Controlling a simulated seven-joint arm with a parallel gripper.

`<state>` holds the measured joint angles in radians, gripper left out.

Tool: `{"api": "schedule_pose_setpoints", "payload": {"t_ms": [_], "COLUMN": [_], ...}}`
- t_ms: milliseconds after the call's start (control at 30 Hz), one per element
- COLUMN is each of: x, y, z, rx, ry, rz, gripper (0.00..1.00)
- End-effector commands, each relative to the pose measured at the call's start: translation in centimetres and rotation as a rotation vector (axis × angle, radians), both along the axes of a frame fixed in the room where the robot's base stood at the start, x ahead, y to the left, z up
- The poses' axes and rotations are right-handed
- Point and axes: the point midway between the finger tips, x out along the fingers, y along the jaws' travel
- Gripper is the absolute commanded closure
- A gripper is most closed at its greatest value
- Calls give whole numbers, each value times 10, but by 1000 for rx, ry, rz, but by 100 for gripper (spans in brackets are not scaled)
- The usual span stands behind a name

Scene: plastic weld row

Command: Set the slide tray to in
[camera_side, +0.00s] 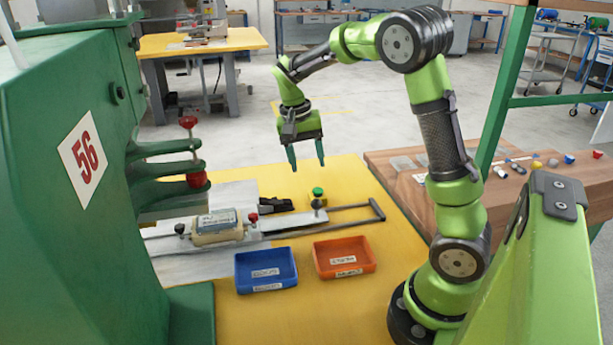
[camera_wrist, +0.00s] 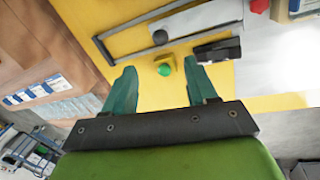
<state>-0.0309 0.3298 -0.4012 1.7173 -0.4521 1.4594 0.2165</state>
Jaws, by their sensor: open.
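The slide tray (camera_side: 285,222) is a flat grey metal plate with a long handle frame (camera_side: 345,225) that reaches right over the yellow table. Its left end lies by the green press. A beige labelled block (camera_side: 217,236) sits on the metal surface near the press, between dark and red knobs. My gripper (camera_side: 306,164) is open and empty, in the air above and behind the tray. In the wrist view, my gripper's green fingers (camera_wrist: 160,80) are apart, with the handle's end bar (camera_wrist: 104,50) beyond them. A green button on a yellow box (camera_side: 318,196) stands beside the tray.
The green press (camera_side: 75,200) stands at left, with red-knobbed arms overhanging the metal bed. A blue bin (camera_side: 266,270) and an orange bin (camera_side: 345,257) lie in front of the tray. A black clamp-like part (camera_side: 270,205) lies behind it. A wooden bench (camera_side: 420,185) stands right.

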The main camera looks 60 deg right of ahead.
Motion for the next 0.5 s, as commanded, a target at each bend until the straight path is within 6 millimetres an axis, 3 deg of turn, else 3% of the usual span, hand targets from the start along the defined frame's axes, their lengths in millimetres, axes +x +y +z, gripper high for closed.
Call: {"api": "schedule_pose_setpoints", "payload": {"t_ms": [200,500], "x": [7,8], "y": [4,6], "z": [37,50], "rx": [0,0], "ry": [-3,0], "rz": [2,2], "gripper": [43,43]}}
